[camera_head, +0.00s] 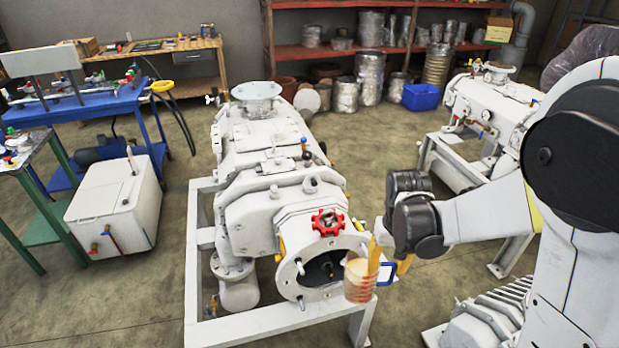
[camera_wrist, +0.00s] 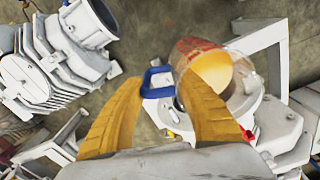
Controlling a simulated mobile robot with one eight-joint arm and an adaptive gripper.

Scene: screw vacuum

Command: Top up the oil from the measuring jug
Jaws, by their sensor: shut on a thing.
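The measuring jug (camera_head: 359,281) is a clear cup with reddish markings, pale yellow-orange contents and a blue handle. It is held off the floor, roughly upright, beside the round front opening of the white vacuum pump (camera_head: 268,205). My gripper (camera_head: 387,264) has yellow fingers and is shut on the handle. In the wrist view, the fingers of my gripper (camera_wrist: 160,95) stand on either side of the blue handle, and the jug (camera_wrist: 215,72) is to its right. A red handwheel (camera_head: 328,222) sits on the pump above the opening. I cannot tell where the oil filling hole is.
The pump's white frame (camera_head: 262,327) runs below the jug. A second white pump (camera_head: 490,105) stands at the right back. A white box (camera_head: 113,205) and a blue bench (camera_head: 85,105) are at the left. Red shelves (camera_head: 385,50) line the back wall.

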